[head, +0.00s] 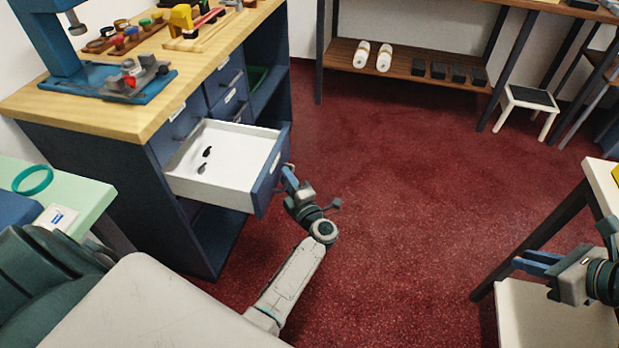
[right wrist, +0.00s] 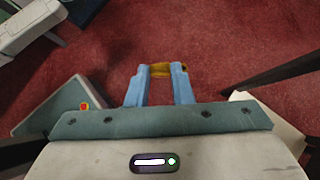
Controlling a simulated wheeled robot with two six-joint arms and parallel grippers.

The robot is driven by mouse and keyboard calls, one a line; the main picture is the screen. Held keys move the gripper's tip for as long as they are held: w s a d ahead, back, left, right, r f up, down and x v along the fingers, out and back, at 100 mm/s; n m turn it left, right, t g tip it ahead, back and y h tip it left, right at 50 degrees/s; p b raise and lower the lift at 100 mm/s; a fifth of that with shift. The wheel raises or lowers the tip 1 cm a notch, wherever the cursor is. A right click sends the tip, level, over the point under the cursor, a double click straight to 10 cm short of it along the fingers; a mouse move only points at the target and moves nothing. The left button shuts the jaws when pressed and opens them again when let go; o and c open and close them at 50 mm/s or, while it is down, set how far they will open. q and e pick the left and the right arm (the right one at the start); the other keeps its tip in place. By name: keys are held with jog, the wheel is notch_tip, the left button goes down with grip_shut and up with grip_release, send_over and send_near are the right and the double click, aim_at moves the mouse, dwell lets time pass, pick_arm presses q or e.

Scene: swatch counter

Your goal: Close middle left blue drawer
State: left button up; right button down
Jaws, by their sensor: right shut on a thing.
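The blue drawer (head: 268,172) is pulled well out of the counter's left part, with its white inside showing and two small dark items (head: 205,158) in it. My left gripper (head: 287,172) is right at the outer face of the drawer front, near its right end. I cannot tell whether it touches the front or how far its fingers are apart. My right gripper (head: 521,259) is far to the right, away from the drawer. In the right wrist view the right gripper (right wrist: 162,72) is shut on a small yellow and dark thing (right wrist: 160,70).
The blue counter (head: 180,240) has a wooden top with a blue press (head: 50,40) and small tools. Shut drawers and an open shelf (head: 265,90) lie beside the open drawer. A pale table (head: 600,185) stands at right. The red floor (head: 400,200) between is clear.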

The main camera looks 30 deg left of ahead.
aim_at(203, 161)
pick_arm(q)
grip_shut()
jog(key=shift+a, duration=0.1)
jog(key=s+a+p, duration=0.1)
jog(key=a, duration=0.3)
jog(key=s+a+p, duration=0.1)
jog(key=a, duration=0.3)
jog(key=s+a+p, duration=0.1)
jog(key=a, duration=0.3)
jog(key=shift+a+r+p, duration=0.25)
jog(key=shift+a+p, duration=0.15)
jog(key=s+a, duration=0.1)
jog(key=a, duration=0.3)
jog(key=s+a+p, duration=0.1)
jog(key=a, duration=0.3)
jog(key=s+a, duration=0.1)
jog(key=a, duration=0.3)
jog(key=shift+a+f+p, duration=0.2)
jog(key=shift+a+p, duration=0.1)
jog(key=shift+a, duration=0.15)
jog(key=shift+r, duration=0.1)
